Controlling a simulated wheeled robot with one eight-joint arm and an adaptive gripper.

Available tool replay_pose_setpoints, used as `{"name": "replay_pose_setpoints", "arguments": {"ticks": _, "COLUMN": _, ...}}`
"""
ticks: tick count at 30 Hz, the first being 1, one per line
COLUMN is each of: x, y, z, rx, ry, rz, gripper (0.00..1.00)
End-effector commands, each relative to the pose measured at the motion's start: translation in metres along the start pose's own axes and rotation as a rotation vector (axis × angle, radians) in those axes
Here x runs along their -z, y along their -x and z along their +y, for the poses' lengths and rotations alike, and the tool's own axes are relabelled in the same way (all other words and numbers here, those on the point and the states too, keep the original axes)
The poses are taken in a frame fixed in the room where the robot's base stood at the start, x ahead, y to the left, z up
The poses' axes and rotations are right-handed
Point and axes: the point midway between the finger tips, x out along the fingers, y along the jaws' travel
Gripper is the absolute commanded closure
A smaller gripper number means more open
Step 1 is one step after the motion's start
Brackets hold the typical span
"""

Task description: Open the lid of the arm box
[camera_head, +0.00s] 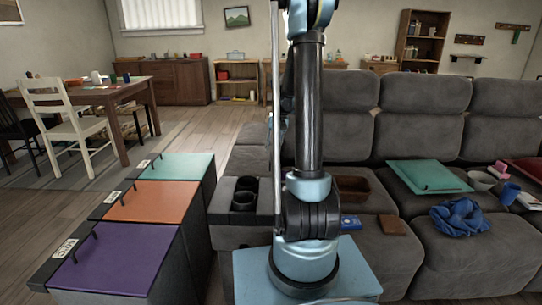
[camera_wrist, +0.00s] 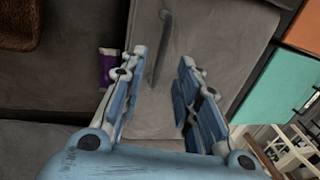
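In the wrist view the arm box lid (camera_wrist: 218,45) is a grey padded panel that looks flat and closed. A slim dark handle (camera_wrist: 160,58) stands on it, lengthwise in the picture. My gripper (camera_wrist: 163,60) is open, with its two blue fingers apart. The handle appears between and beyond the fingertips; I see no contact, and the depth between them is hard to judge. In the head view my upright arm hides part of the sofa's left arm (camera_head: 220,218), and my gripper is out of the picture.
Bins with purple (camera_head: 120,252), orange (camera_head: 151,201) and teal (camera_head: 178,166) lids stand left of the sofa (camera_head: 405,245). Dark cup holders (camera_head: 244,198) sit in the sofa arm. A purple packet (camera_wrist: 108,68) lies beside the left finger.

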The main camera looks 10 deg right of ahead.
Motion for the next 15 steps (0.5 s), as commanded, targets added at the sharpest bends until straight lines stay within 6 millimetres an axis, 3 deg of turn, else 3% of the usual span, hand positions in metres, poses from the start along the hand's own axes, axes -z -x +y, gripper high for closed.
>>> {"name": "replay_pose_setpoints", "arguments": {"ticks": 6, "x": 0.0, "y": -0.026, "z": 0.0, "rx": 0.0, "ry": 0.0, "rz": 0.0, "gripper": 0.7}}
{"name": "replay_pose_setpoints", "arguments": {"ticks": 15, "x": 0.0, "y": -0.036, "z": 0.0, "rx": 0.0, "ry": -0.001, "rz": 0.0, "gripper": 0.7}}
